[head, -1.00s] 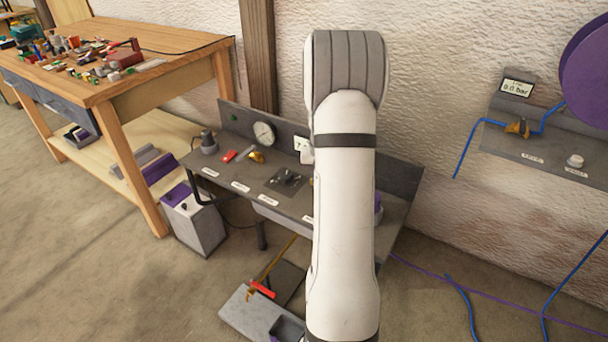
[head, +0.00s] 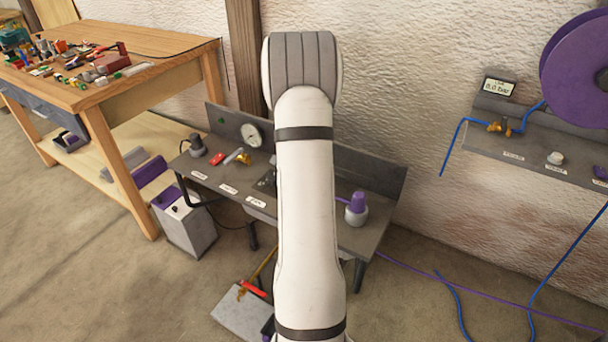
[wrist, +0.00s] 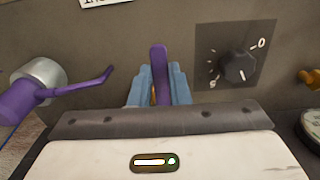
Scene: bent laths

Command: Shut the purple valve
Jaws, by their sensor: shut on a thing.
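The purple valve shows in the wrist view as an upright purple lever (wrist: 159,70), with a bit of brass low behind the fingers. My gripper (wrist: 158,88) has blue fingers, one on each side of the lever, shut on it. The valve's body is mostly hidden by the fingers and the gripper's front. In the head view my arm hides both the gripper and the valve.
Right of the lever in the wrist view is a black knob (wrist: 238,67) on a marked plate. At left is a purple piece (wrist: 17,105) with a thin arm. In the head view a dial gauge (head: 251,135) stands on the grey bench (head: 378,240).

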